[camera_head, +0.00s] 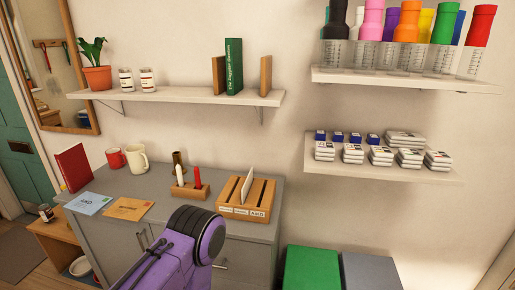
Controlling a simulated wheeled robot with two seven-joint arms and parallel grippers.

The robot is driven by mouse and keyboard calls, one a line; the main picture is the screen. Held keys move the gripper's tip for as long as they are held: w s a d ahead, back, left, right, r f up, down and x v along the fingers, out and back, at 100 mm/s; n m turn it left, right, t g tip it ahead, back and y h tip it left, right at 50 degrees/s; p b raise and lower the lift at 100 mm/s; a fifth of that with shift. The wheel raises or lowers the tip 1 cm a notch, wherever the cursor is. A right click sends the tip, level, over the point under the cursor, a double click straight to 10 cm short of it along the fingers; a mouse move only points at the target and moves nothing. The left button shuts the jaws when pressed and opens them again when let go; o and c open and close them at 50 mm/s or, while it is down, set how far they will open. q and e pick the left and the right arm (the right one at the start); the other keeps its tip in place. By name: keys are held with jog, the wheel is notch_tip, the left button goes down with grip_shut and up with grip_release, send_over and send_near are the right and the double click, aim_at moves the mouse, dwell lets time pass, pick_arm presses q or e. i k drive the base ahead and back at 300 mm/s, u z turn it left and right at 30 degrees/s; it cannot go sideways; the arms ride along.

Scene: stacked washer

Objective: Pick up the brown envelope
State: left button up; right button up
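The brown envelope (129,208) lies flat on the grey cabinet top (150,183), near its front edge at the left. A light blue envelope or card (90,203) lies just left of it. A purple arm link of mine with a dark round joint covers part of the cabinet front, to the right of the brown envelope. Neither gripper shows, so I cannot tell whether they are open or shut.
A red book (73,167), a red mug (115,158) and a cream mug (137,158) stand behind the envelopes. A wooden holder with candles (190,190) and a slotted wooden rack (246,198) stand to the right. A shelf (185,96) hangs above.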

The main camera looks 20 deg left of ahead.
aim_at(133, 209)
jog(key=u, duration=1.85)
jog(key=k, duration=0.2)
jog(key=z, duration=0.75)
jog(key=i, duration=0.6)
jog(key=z, duration=0.2)
